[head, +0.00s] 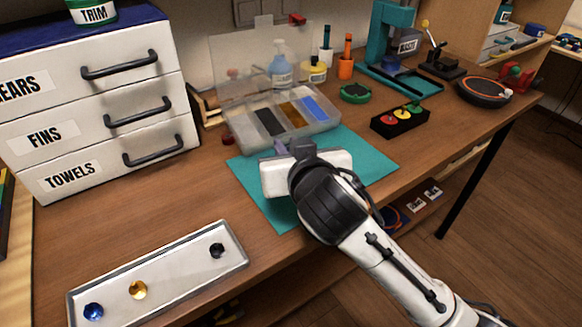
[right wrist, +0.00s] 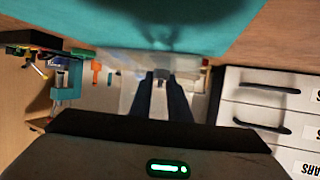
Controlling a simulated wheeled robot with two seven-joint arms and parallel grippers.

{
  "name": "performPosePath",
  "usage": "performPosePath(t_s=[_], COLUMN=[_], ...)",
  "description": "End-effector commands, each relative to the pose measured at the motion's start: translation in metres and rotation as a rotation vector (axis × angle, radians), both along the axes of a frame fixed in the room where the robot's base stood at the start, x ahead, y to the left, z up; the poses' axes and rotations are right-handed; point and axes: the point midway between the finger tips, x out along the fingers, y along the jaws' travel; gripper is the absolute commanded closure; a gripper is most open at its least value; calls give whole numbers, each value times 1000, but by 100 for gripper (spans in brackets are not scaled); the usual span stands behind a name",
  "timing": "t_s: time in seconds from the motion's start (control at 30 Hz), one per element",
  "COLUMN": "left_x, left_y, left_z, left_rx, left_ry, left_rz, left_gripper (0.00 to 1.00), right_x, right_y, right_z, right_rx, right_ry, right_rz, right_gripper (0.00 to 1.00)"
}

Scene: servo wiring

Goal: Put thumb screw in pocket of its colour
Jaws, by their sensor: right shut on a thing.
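Three thumb screws lie in a long metal tray (head: 190,262): a blue one (head: 93,311), a yellow one (head: 138,290) and a black one (head: 217,250). A clear box (head: 240,133) with its lid (head: 245,60) standing open holds a black pocket (head: 269,122), an amber pocket (head: 293,113) and a blue pocket (head: 314,107). My right gripper (head: 280,149) is at the front of the box. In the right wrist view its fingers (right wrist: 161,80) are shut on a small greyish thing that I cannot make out. My left gripper is out of view.
The box stands at the back of a teal mat (head: 370,160). A white drawer unit (head: 160,85) stands at the left. Bottles (head: 282,70), a green round thing (head: 355,92) and a black button box (head: 400,121) stand behind and to the right. The wood between tray and mat is clear.

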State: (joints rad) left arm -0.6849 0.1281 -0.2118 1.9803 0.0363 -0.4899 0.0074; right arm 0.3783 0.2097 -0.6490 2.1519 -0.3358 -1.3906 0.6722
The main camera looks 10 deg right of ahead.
Motion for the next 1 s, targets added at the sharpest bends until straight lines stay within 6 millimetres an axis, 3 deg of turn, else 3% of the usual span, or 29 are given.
performPosePath(t_s=[0.1,0.23,0.7,0.73,0.8,1.0], left_x=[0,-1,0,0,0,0], left_y=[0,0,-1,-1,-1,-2], left_z=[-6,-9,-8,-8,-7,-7], left_rx=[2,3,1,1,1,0], left_ry=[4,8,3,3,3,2], left_rz=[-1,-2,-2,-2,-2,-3], left_gripper=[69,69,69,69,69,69], right_x=[-1,0,0,0,0,0], right_y=[-1,-1,-1,-1,-1,-1], right_z=[-24,-42,-49,-48,-48,-48], right_rx=[-6,-4,-1,-1,-1,-1], right_ry=[6,4,2,2,2,2], right_rz=[-2,0,-1,-1,-1,-1], right_gripper=[100,100,100,79,67,65])
